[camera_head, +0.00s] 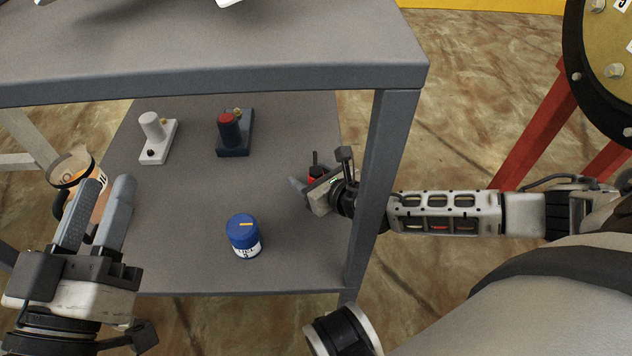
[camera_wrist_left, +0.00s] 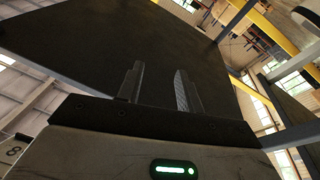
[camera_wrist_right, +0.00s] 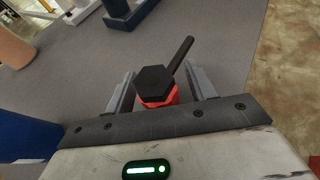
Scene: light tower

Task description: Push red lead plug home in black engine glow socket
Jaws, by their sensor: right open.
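A red piece with a black hexagonal top and a slanting black rod, perhaps the red lead plug (camera_wrist_right: 156,86), stands between my right gripper's fingers in the right wrist view. It also shows in the head view (camera_head: 315,173). My right gripper (camera_head: 312,184) is open around it, low over the lower shelf's right side. The black socket (camera_head: 231,136) is a dark block with an upright post and red top, further back on that shelf; its near end shows in the right wrist view (camera_wrist_right: 125,14). My left gripper (camera_head: 108,184) is open and empty at the left.
A white block with a white post (camera_head: 153,138) stands left of the black socket. A blue can (camera_head: 244,238) stands nearer on the lower shelf (camera_head: 190,210). An orange-banded mug (camera_head: 72,172) is behind my left gripper. A grey table leg (camera_head: 378,190) stands beside my right wrist.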

